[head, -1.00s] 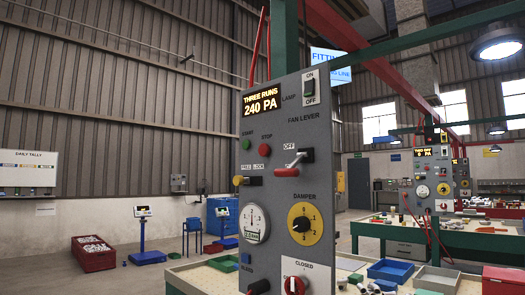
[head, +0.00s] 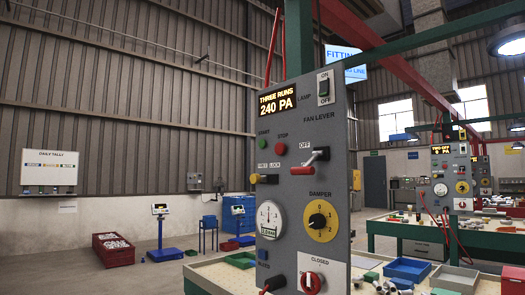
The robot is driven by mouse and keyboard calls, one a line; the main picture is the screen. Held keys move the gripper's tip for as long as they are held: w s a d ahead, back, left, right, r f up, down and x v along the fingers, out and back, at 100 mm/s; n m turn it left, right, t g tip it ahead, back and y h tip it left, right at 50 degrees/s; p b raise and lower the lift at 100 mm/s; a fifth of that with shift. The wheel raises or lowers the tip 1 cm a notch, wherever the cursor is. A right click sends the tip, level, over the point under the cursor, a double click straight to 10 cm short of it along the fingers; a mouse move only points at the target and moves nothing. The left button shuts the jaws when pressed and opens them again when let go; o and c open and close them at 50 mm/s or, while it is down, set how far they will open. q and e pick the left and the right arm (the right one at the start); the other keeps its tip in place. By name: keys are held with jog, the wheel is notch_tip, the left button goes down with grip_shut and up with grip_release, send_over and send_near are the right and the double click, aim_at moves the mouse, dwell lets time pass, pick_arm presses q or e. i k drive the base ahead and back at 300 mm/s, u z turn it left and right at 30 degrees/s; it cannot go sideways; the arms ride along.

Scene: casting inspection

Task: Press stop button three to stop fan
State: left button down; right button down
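The near grey control panel (head: 335,150) stands upright in the middle. Its lit display (head: 277,102) reads "THREE RUNS 240 PA". The red stop button (head: 281,149) sits below the display, to the right of the green start button (head: 263,143). Nothing covers either button. The fan lever (head: 310,161), with a red handle, is right of them. Neither of my grippers shows in the head view.
Below the buttons are a black-and-yellow free/lock switch (head: 264,178), a white gauge (head: 270,219) and a yellow damper dial (head: 319,221). A bench with blue tray (head: 407,269) lies beside the panel. A second panel (head: 448,177), reading "TWO OFF", stands behind.

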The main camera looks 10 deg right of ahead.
aim_at(280, 149)
jog(key=u, duration=0.5)
jog(key=k, duration=0.6)
jog(key=u, duration=0.85)
jog(key=i, duration=1.35)
jog(key=z, duration=0.5)
jog(key=i, duration=1.3)
jog(key=z, duration=1.6)
jog(key=i, duration=0.3)
jog(key=z, duration=0.05)
